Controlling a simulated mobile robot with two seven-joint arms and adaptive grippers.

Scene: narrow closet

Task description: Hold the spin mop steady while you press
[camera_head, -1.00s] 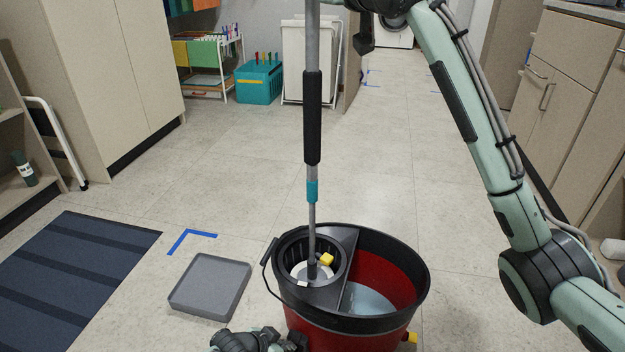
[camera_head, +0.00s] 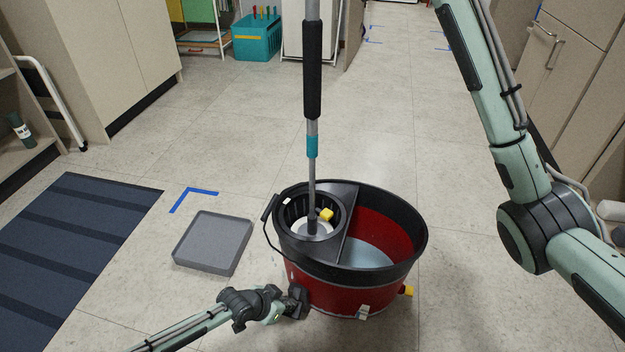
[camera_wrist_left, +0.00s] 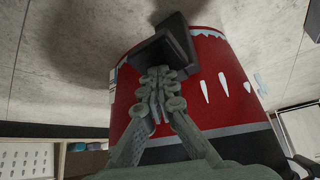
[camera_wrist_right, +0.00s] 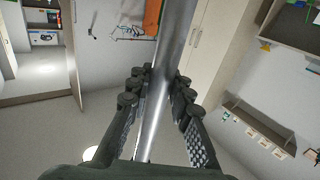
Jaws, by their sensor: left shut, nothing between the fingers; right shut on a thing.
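The spin mop stands upright, its grey pole with black grip (camera_head: 312,70) rising from the spin basket (camera_head: 290,216) of a red bucket (camera_head: 335,290) with a black rim. The mop head is mostly hidden in the basket. My right gripper (camera_wrist_right: 155,88) is shut around the pole (camera_wrist_right: 172,60) in the right wrist view; it is out of the head view. My left gripper (camera_head: 286,306) is shut and empty, low at the bucket's left side. In the left wrist view its fingertips (camera_wrist_left: 160,75) are by a dark pedal-like block (camera_wrist_left: 172,42); contact is unclear.
A grey tray (camera_head: 213,242) lies left of the bucket, near a blue tape corner (camera_head: 192,194) and a dark striped mat (camera_head: 70,240). Cabinets line both sides. Water (camera_head: 366,256) shows in the bucket. Floor behind the bucket is clear.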

